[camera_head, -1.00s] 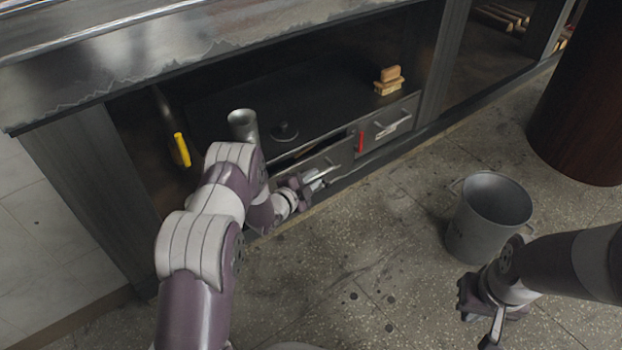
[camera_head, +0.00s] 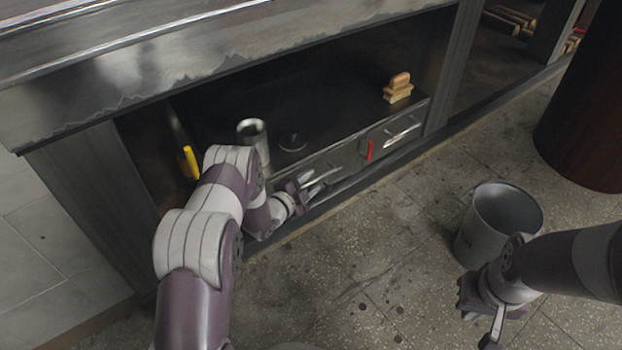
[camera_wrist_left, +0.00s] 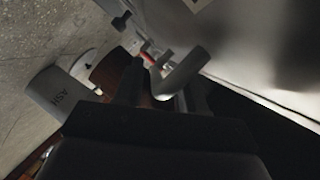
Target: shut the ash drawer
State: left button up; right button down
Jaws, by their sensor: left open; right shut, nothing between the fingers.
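The ash drawer (camera_head: 342,159) is the left one of two grey drawer fronts under the dark counter. In the head view its front looks about flush with its neighbour, with no clear gap along its top. My left gripper (camera_head: 318,184) is at its front, by the handle, and hides part of it. In the left wrist view the bent grey handle (camera_wrist_left: 186,71) lies at the fingers of the left gripper (camera_wrist_left: 160,88), which are open; I cannot tell whether they touch it. My right gripper (camera_head: 480,322) is shut and empty, low over the floor at right, away from the drawer.
A second drawer (camera_head: 393,129) with a bar handle and a red tag (camera_head: 370,150) adjoins on the right. A metal cup (camera_head: 252,131), a dark knob (camera_head: 292,142) and a wooden-backed brush (camera_head: 398,88) sit above. A grey bucket (camera_head: 497,217), marked ASH in the wrist view (camera_wrist_left: 58,92), stands on the floor.

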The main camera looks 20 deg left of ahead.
pick_arm(q)
jog(key=p+v, duration=0.5)
jog(key=v, duration=0.6)
jog(key=shift+p, duration=0.35)
jog(key=shift+s+a+r, duration=0.1)
jog(key=shift+s+r, duration=0.05)
